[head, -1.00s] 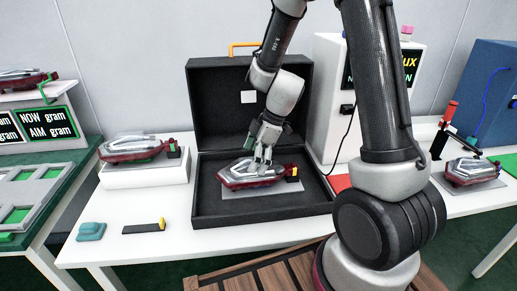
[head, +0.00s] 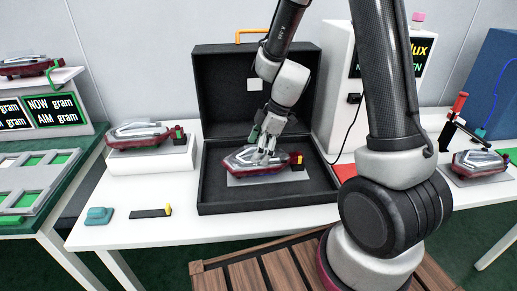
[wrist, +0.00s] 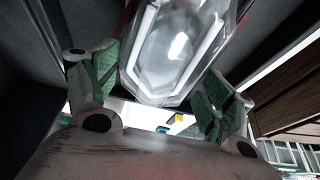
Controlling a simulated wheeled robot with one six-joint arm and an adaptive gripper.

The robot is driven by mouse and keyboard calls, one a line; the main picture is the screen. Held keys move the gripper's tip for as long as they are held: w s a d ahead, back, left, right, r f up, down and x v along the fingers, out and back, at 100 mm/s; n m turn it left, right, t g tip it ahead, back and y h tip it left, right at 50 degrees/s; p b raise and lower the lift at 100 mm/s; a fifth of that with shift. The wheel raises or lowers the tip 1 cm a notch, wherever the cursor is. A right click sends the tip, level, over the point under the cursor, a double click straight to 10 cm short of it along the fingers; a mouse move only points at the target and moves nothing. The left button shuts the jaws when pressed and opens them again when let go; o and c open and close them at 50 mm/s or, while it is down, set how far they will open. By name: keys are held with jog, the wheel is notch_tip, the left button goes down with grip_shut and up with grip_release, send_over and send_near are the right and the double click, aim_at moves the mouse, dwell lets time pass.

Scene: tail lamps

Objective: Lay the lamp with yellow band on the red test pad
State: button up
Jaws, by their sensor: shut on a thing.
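The lamp with the yellow band (head: 246,161), dark red with a clear silvery top, is in the open black case, over a grey plate (head: 240,181). Its yellow band (head: 297,157) is at its right end. My gripper (head: 265,158) is shut on this lamp from above. In the wrist view, the clear lamp body (wrist: 170,50) lies between the green-padded fingers of my gripper (wrist: 158,88). I cannot tell whether the lamp is clear of the plate. The red test pad (head: 345,172) is right of the case, partly hidden by my arm.
The black case (head: 220,207) has walls and a raised lid behind. Other lamps stand on a white block (head: 150,159) at left, on the right table (head: 480,163) and at far left (head: 28,66). A white box (head: 340,80) stands behind the pad.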

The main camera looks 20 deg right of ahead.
jog(key=shift+s+r, duration=0.1)
jog(key=shift+r, duration=0.45)
grip_shut()
jog(key=shift+s+r, duration=0.1)
jog(key=shift+r, duration=0.15)
jog(key=shift+w+r, duration=0.2)
jog(key=shift+r, duration=0.4)
jog(key=shift+r, duration=0.15)
jog(key=shift+r, duration=1.8)
